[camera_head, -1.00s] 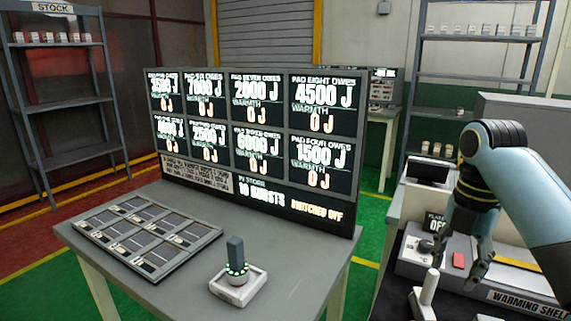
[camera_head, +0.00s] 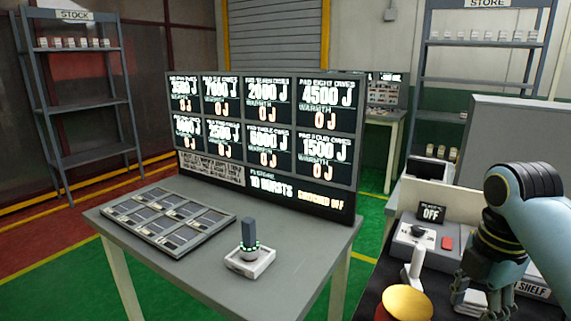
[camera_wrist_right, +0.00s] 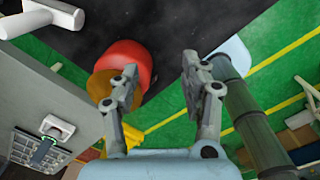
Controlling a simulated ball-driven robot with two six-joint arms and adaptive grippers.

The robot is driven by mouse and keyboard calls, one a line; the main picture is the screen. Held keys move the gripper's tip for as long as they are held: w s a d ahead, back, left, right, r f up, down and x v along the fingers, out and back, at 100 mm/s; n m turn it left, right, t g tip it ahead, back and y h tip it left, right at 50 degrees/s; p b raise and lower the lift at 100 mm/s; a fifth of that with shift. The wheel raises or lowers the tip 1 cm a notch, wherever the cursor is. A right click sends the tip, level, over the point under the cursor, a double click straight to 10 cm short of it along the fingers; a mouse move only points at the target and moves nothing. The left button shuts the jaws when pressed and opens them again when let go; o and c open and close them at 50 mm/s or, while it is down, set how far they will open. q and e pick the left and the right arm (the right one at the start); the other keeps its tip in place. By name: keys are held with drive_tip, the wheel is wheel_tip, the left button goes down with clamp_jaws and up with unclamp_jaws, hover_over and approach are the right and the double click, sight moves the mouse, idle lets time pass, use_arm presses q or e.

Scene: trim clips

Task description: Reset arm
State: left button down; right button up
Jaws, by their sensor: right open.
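My right arm comes in from the right in the head view, with its gripper (camera_head: 483,298) low at the right edge, over the dark bench. In the right wrist view the two fingers of the right gripper (camera_wrist_right: 160,70) are spread apart with nothing between them. A red rounded thing with a yellow-orange disc (camera_wrist_right: 106,86) lies beyond the left finger, which partly covers it. Its yellow top (camera_head: 408,303) shows at the bottom of the head view. A white handle (camera_head: 413,265) stands behind it, also seen in the wrist view (camera_wrist_right: 50,18). My left gripper is out of view.
A grey table (camera_head: 200,275) holds a display board (camera_head: 262,140), a panel of tiles (camera_head: 168,222) and a white base with an upright grey block (camera_head: 249,236). A control box with an OFF sign (camera_head: 431,213) and a red tab stands behind my right gripper. Green floor is open at left.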

drive_tip(key=s+a+m+t, duration=0.3)
drive_tip(key=s+m, duration=1.7)
drive_tip(key=s, duration=0.2)
wheel_tip(320, 180, down, 36)
drive_tip(key=s+d+g+b, duration=0.2)
drive_tip(key=d+b, duration=0.1)
drive_tip(key=b, duration=0.7)
use_arm(q)
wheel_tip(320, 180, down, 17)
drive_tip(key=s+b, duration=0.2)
drive_tip(key=b, duration=0.5)
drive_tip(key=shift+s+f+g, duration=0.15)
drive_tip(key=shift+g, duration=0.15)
use_arm(e)
drive_tip(key=s+f, duration=0.9)
drive_tip(key=f, duration=0.2)
drive_tip(key=s+f+g, duration=0.1)
drive_tip(key=s+f, duration=0.8)
drive_tip(key=f, duration=0.3)
drive_tip(key=shift+s+d+f, duration=0.15)
drive_tip(key=shift+d+f, duration=0.05)
drive_tip(key=shift+d, duration=0.15)
